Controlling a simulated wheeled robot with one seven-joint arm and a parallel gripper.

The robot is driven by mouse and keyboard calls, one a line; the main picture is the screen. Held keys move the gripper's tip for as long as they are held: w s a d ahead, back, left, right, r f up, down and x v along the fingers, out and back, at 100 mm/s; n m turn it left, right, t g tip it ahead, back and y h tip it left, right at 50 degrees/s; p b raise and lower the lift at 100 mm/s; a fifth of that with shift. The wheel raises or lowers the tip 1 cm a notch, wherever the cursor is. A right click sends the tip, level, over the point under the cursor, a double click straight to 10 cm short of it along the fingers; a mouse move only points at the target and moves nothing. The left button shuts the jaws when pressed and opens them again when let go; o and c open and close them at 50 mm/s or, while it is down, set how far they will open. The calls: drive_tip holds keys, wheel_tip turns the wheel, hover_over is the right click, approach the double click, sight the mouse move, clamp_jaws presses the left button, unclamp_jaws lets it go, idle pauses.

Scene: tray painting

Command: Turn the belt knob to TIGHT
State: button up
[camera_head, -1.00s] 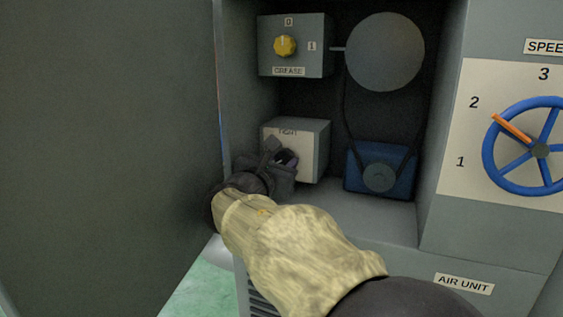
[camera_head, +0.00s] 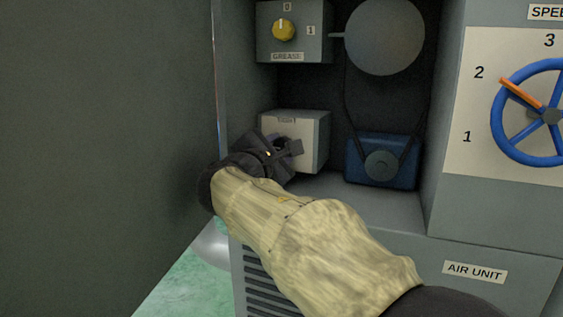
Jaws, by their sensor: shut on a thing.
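The belt knob's box (camera_head: 312,148) is a pale block low on the left inside the open cabinet. A label on its upper front, partly blurred, reads TIGHT in the earlier view. My gripper (camera_head: 286,147) is at the front of this box, shut on the belt knob. The knob is mostly hidden behind the dark fingers, so I cannot tell where it points. My arm reaches in from the lower right.
Above is the GREASE box (camera_head: 291,38) with a yellow knob (camera_head: 284,30) between 0 and 1. A grey disc (camera_head: 384,37) and blue motor (camera_head: 382,163) with a belt stand right. The blue wheel (camera_head: 535,112) is outside. The open door (camera_head: 105,140) stands close left.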

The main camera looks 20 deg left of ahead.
drive_tip(key=m+b, duration=0.4)
drive_tip(key=shift+w+d+f+m, duration=0.15)
drive_tip(key=shift+m, duration=0.15)
drive_tip(key=m+b, duration=0.2)
drive_tip(key=m, duration=0.1)
drive_tip(key=shift+m, duration=0.4)
drive_tip(key=m, duration=0.4)
drive_tip(key=shift+b, duration=0.4)
drive_tip(key=m, duration=0.5)
drive_tip(key=o, duration=1)
